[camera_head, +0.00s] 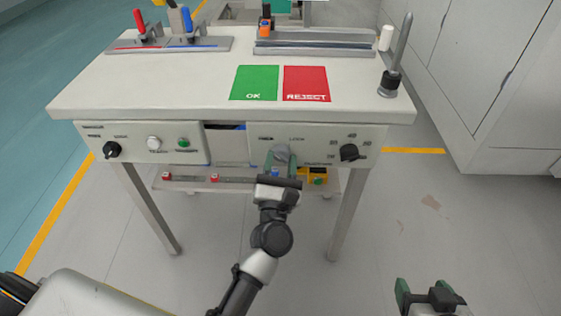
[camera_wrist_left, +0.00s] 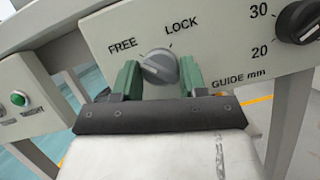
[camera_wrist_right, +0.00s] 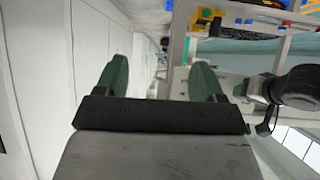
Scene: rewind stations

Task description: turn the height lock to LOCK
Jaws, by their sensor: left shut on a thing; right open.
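The height lock is a grey knob (camera_head: 281,153) on the right front panel of the bench, with FREE to its left and LOCK to its right. In the left wrist view the knob (camera_wrist_left: 158,66) sits between the green fingers of my left gripper (camera_wrist_left: 161,76), which is shut on it. The fingers flank the knob and LOCK lies to its upper right. I cannot tell surely where its pointer is set. In the head view my left gripper (camera_head: 281,166) partly covers the knob. My right gripper (camera_head: 424,287) is open and empty, away from the bench at the lower right.
A black GUIDE mm dial (camera_head: 349,152) is right of the knob. A green button (camera_head: 183,143), a white button (camera_head: 154,142) and another black knob (camera_head: 112,149) are on the left panel. A lower shelf (camera_head: 235,186) holds small parts. Floor right of the bench is clear.

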